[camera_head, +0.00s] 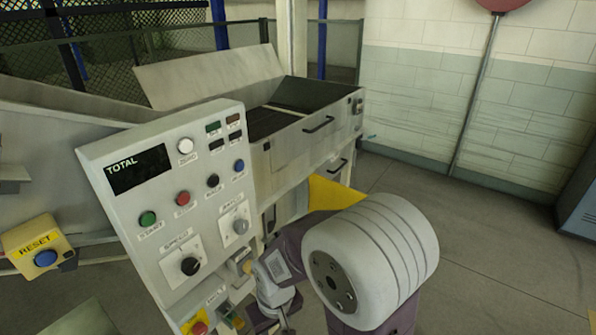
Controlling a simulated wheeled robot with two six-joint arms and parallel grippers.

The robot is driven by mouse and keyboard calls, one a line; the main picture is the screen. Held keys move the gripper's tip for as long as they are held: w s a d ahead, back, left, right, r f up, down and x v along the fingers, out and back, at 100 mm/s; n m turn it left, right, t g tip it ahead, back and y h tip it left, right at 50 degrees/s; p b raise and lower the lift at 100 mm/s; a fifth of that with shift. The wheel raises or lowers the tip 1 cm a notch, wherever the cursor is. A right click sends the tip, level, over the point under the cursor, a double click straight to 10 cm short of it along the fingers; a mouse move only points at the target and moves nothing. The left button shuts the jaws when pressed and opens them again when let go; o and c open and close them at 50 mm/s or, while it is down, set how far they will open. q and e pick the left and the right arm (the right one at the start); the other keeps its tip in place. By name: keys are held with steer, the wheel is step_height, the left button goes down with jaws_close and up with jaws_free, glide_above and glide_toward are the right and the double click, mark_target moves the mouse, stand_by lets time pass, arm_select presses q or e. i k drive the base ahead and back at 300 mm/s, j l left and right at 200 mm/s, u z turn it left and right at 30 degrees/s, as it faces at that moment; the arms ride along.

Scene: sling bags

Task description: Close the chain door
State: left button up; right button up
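A grey machine housing (322,150) with a black handle stands behind the control panel. A pale flat flap (210,77) is tilted up at its back left, and the top bay (275,120) beside it is open, with dark slats inside. This flap looks like the chain door, but no label confirms it. My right arm comes in from the bottom, right of the control panel. Its wrist end, with my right gripper (284,318), is low by the panel's lower right edge. Its fingers are too small and partly hidden to read. My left gripper is out of view.
A control panel (215,190) with a TOTAL display, buttons and knobs stands close in front. A yellow RESET box (38,248) is at the left. A yellow panel (332,194) shows behind my arm. Open floor (480,235) lies to the right, before a tiled wall.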

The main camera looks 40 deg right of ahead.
mark_target(325, 194)
steer(key=l+u, duration=0.15)
steer(key=l, duration=0.45)
steer(key=l+u, duration=0.1)
steer(key=l, duration=0.45)
steer(key=l+u, duration=0.15)
steer(key=l, duration=0.45)
steer(key=l+u, duration=0.15)
steer(key=l, duration=0.45)
steer(key=l+u, duration=0.1)
steer(key=l, duration=0.45)
steer(key=k+l+u, duration=0.15)
steer(key=l, duration=0.45)
steer(key=k+l+u, duration=0.15)
steer(key=l, duration=0.4)
steer(key=k+l+u, duration=0.1)
steer(key=l, duration=0.45)
steer(key=i+l, duration=0.1)
steer(key=l, duration=0.8)
steer(key=u, duration=0.05)
